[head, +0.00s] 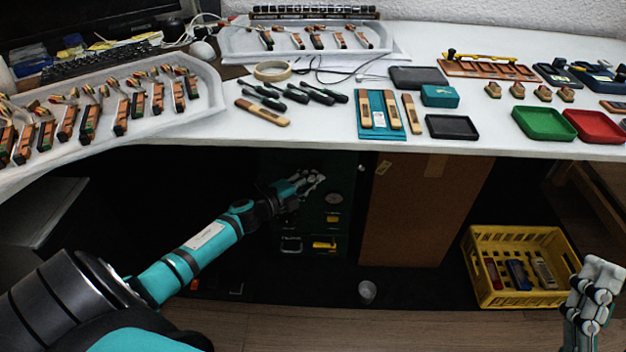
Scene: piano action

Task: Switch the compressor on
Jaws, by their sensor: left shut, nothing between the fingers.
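A dark green unit (318,222), which looks like the compressor, stands in shadow under the table, left of a brown panel. Its front shows a round grey dial (334,198), a small yellow part (332,218) and a larger yellow part (325,244) low down. I cannot tell which part is the switch or how it is set. My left gripper (312,180) is shut and empty, in front of the upper part of the unit; contact cannot be told. My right gripper (598,272) is at the lower right edge, far from the unit, its jaw state unclear.
The white table (330,140) overhangs the unit, with tools, trays and wooden parts on it. The brown panel (420,210) stands right of the unit. A yellow crate (478,285) with small items and a clear cup (367,291) are on the floor.

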